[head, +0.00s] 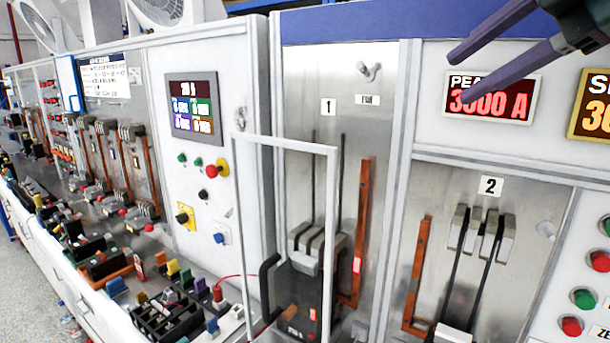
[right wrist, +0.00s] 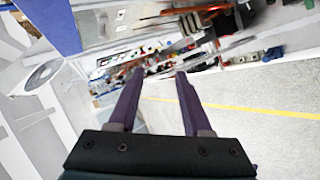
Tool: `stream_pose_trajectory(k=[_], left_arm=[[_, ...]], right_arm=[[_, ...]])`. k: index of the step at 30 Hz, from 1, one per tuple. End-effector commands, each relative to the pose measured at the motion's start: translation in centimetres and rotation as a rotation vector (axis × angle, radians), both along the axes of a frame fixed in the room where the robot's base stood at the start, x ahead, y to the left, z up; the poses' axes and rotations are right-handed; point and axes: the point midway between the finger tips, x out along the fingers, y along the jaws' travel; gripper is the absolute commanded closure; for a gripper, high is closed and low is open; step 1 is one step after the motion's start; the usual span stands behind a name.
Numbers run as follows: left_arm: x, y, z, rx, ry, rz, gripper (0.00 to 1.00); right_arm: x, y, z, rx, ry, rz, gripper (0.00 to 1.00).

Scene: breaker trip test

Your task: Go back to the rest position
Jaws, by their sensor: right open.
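My right gripper (head: 462,77) is at the upper right of the head view, in front of the panel beside the red peak display (head: 488,98). Its two purple fingers are apart and nothing is between them. In the right wrist view the fingers of the right gripper (right wrist: 157,75) also stand apart and empty, with the bench and grey floor beyond. My left gripper is not in view. A black breaker unit (head: 305,285) stands in bay 1 behind a light frame door (head: 238,200).
The bench (head: 110,318) on the left carries several coloured connectors and breaker parts. Bay 2 (head: 530,250) is at right. The wrist view shows open floor (right wrist: 270,130) with a yellow line.

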Motion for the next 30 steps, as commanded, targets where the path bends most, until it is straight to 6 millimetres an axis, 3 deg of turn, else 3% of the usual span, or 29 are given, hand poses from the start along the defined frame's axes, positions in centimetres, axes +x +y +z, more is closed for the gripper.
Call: stream_pose_trajectory(k=[10, 17, 20, 24, 30], left_arm=[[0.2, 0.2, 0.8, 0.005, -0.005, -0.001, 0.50], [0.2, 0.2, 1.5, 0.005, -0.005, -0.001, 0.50], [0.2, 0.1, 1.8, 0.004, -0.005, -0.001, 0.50], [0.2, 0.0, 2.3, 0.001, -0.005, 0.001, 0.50], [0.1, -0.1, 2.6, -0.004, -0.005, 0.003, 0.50]], right_arm=[[-4.4, 5.0, -9.7, 0.101, 0.226, -0.080, 0.51], [-11.7, 7.8, -17.7, 0.289, 0.468, -0.334, 0.51], [-15.5, 7.5, -20.4, 0.386, 0.576, -0.524, 0.51], [-21.2, 5.6, -23.4, 0.504, 0.705, -0.856, 0.51], [-28.3, 1.7, -25.6, 0.580, 0.791, -1.285, 0.51]])
